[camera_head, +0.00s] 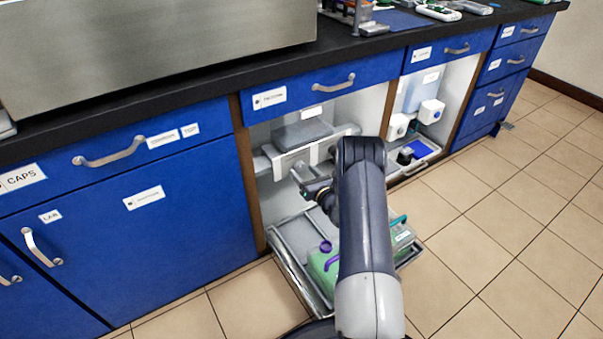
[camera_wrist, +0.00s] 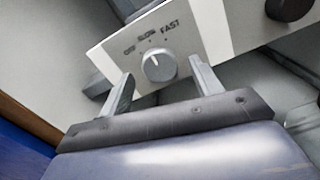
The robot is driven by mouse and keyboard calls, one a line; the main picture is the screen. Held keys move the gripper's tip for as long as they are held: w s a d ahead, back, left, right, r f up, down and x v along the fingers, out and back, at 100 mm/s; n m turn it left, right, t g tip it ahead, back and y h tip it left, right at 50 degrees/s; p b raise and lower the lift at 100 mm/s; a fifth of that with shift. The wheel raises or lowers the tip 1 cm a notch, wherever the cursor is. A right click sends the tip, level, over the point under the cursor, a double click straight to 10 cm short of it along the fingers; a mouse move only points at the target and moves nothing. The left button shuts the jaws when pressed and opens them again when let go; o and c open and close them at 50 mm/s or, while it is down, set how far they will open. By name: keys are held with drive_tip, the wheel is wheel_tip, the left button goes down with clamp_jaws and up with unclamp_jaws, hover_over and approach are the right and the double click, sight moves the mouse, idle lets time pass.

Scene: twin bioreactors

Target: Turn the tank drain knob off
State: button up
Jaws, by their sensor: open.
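The drain knob (camera_wrist: 158,65) is a round grey dial on a pale panel (camera_wrist: 110,48) marked OFF, SLOW and FAST. Its light pointer line seems to point up towards the SLOW mark, but the exact setting is hard to read. My gripper (camera_wrist: 160,70) is open, with one finger on each side of the knob. A gap shows between each finger and the knob, and I cannot tell how deep the fingers reach. In the head view my gripper (camera_head: 312,190) is in front of the grey tank unit (camera_head: 300,132) inside the open cabinet, and my arm hides part of it.
A second, dark knob (camera_wrist: 288,8) is at the upper right of the wrist view. Below the tank, a pull-out tray (camera_head: 290,268) holds a green container (camera_head: 322,272). A blue cabinet door (camera_head: 150,225) stands left of the opening. Tiled floor (camera_head: 500,230) lies clear to the right.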

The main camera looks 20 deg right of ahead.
drive_tip(key=shift+w+a, duration=0.2)
drive_tip(key=shift+w, duration=0.9)
drive_tip(key=c, duration=1)
